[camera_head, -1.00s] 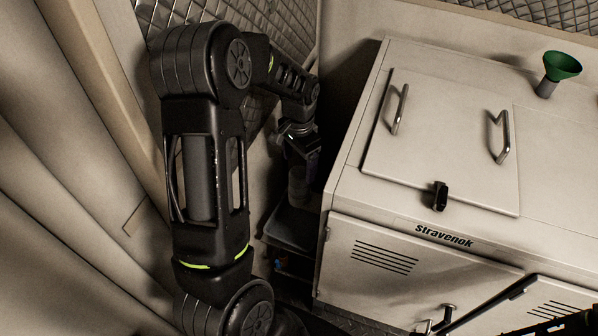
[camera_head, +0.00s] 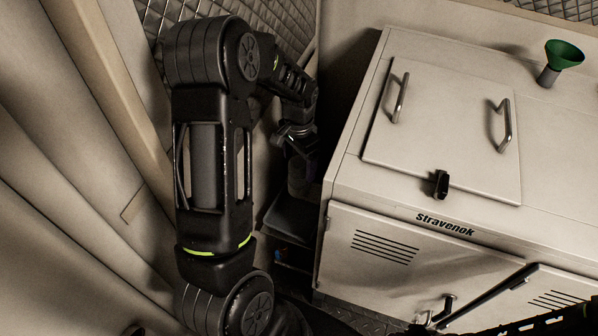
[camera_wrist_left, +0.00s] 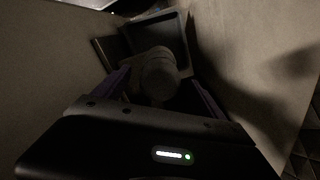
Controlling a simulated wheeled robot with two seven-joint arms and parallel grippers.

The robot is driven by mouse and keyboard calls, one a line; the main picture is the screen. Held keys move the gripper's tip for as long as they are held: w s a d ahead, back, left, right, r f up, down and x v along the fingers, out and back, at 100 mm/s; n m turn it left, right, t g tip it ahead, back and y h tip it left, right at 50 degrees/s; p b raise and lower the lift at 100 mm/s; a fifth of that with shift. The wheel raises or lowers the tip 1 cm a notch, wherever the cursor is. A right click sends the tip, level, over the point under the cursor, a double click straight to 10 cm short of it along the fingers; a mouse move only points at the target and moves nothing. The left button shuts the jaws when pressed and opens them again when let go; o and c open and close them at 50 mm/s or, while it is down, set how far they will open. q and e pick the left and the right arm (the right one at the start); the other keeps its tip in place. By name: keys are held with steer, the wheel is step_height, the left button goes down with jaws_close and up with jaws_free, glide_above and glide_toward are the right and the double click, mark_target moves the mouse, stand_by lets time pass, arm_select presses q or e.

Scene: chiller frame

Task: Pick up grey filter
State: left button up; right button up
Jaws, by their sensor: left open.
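The grey filter (camera_wrist_left: 158,72) is a rounded grey cylinder in the left wrist view. It stands in dim light between the two purple-edged fingers of my left gripper (camera_wrist_left: 162,90). The fingers are apart, one on each side of it; I cannot tell whether they touch it. In the head view my left gripper (camera_head: 299,160) points down into the dark gap left of the white cabinet, and the filter is hardly distinguishable there. My right gripper is not clearly seen.
A dark tray (camera_head: 290,220) lies low in the gap below my left gripper. The white Stravenok cabinet (camera_head: 345,185) stands close on the right, with a handled lid (camera_head: 440,125) and a green funnel (camera_head: 563,53) on top. A quilted wall (camera_head: 215,18) is behind my left arm.

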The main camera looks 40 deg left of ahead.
arm_select(q)
step_height(320, 180, down, 4)
steer(key=shift+f+b, duration=0.1)
steer(key=shift+b, duration=0.8)
steer(key=shift+c, duration=0.2)
jaws_close()
steer(key=shift+r, duration=0.25)
steer(key=shift+w+r+p, duration=0.1)
steer(key=shift+r+p, duration=0.25)
steer(key=shift+p, duration=0.05)
step_height(320, 180, up, 4)
steer(key=p, duration=0.3)
steer(key=shift+r, duration=2.55)
